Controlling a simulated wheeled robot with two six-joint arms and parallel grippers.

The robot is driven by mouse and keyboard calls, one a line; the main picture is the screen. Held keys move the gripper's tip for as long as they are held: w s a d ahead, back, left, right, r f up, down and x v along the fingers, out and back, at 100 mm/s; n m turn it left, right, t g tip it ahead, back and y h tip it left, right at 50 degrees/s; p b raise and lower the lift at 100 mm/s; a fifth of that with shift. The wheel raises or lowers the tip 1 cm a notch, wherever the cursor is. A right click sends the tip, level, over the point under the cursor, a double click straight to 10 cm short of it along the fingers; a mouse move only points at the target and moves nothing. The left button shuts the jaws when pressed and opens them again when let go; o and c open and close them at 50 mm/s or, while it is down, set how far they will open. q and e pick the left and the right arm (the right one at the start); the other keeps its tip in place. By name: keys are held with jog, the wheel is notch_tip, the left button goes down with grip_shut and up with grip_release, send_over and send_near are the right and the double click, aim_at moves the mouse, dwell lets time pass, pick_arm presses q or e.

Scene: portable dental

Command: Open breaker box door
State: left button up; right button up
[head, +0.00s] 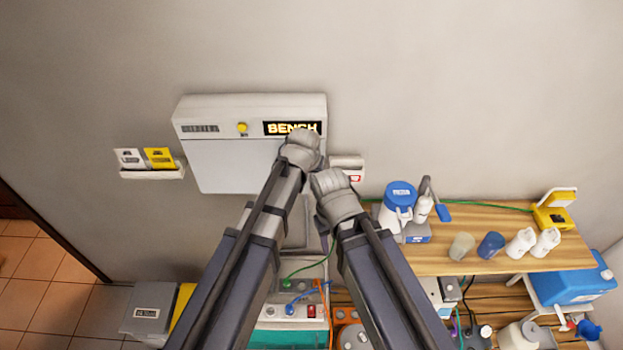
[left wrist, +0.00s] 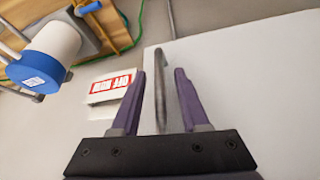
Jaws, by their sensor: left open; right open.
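The breaker box (head: 250,115) is a pale grey box on the wall with a black "BENCH" label and a yellow knob. Its flat door (head: 230,165) looks closed below the top strip; its right side is hidden behind my left arm. In the left wrist view, the white door (left wrist: 250,90) fills the right side. A thin grey bar handle (left wrist: 160,85) stands between the two purple fingers of my left gripper (left wrist: 160,80), which is open around it; contact is not clear. My right gripper (head: 338,196) is close beside my left wrist, below the box's right edge; its fingertips are hidden.
A small white box with a red label (head: 347,168) is just right of the breaker box. A card holder (head: 152,172) hangs on its left. A wooden shelf (head: 470,262) with bottles and a blue-lidded jug (head: 398,200) is at right. Bare wall lies above.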

pick_arm(q)
grip_shut()
dwell(1.4)
